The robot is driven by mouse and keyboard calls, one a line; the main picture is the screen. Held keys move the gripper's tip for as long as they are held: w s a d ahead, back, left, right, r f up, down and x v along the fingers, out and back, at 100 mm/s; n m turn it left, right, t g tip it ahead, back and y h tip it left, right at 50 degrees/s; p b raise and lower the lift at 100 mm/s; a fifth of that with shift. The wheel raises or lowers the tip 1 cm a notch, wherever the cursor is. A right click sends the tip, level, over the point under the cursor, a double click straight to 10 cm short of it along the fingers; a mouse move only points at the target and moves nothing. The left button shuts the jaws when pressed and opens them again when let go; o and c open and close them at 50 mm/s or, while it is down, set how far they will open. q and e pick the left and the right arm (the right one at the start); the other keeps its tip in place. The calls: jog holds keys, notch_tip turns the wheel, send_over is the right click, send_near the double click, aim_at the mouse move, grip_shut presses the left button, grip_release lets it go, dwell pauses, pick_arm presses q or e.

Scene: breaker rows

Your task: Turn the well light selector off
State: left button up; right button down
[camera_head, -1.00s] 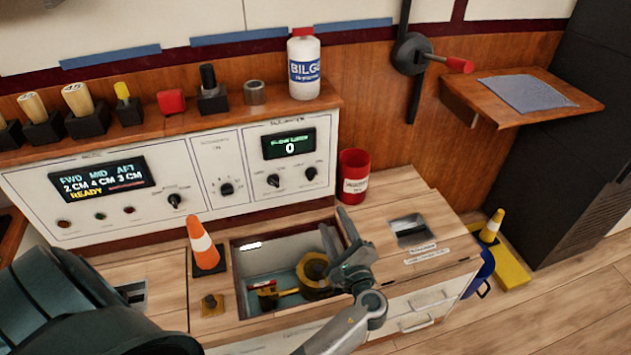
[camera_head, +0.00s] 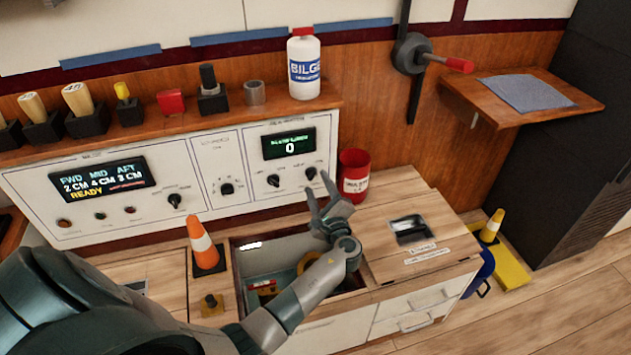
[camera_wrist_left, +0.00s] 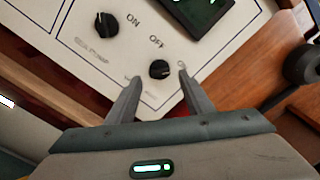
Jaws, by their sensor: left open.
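Two black selector knobs sit on the white panel below the small green display. The right knob (camera_head: 311,173) is just beyond my left gripper (camera_head: 316,183), and the left knob (camera_head: 274,180) is clear of it. In the left wrist view, one knob (camera_wrist_left: 159,69) lies between the open fingertips of my left gripper (camera_wrist_left: 159,76), with no clear contact. The other knob (camera_wrist_left: 106,24) is up and left. ON and OFF are printed nearby. The small captions are too blurred to tell which knob is the well light selector. My right gripper is out of view.
A red can (camera_head: 354,178) stands close to the right of my left gripper. An open bin (camera_head: 238,290) lies below the forearm. An orange cone (camera_head: 203,244) stands left of it. A white bottle (camera_head: 304,65) is on the shelf above.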

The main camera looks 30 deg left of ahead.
aim_at(312, 174)
pick_arm(q)
jog(key=shift+x, duration=1.4)
jog(key=c, duration=1)
